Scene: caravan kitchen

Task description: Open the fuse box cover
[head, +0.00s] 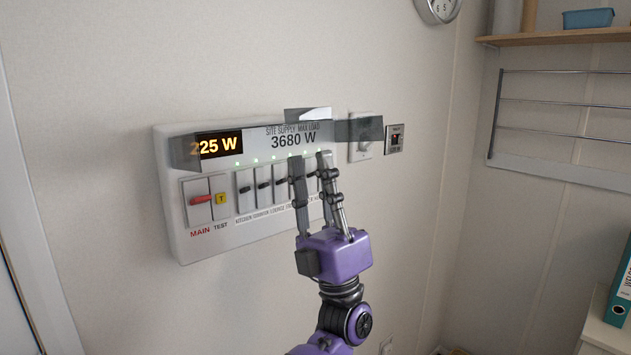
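The fuse box (280,223) is a white panel on the wall with a lit 225 W display, a row of breakers and a red main switch. Its smoked, see-through cover (358,130) shows as dark pieces along the top and past the box's right edge. It appears swung up and out from the box, with the switches below uncovered. How far it is raised is hard to tell. My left gripper (311,162) is purple with grey fingers, upright in front of the right-hand breakers, below the cover. Its fingers are apart with nothing visible between them. My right gripper is out of view.
A wall switch (364,152) and a small dark-faced plate (395,139) sit right of the fuse box. A wire rack (560,102) hangs under a wooden shelf (560,37) on the right. A teal binder (620,290) stands at lower right. The wall below the box is bare.

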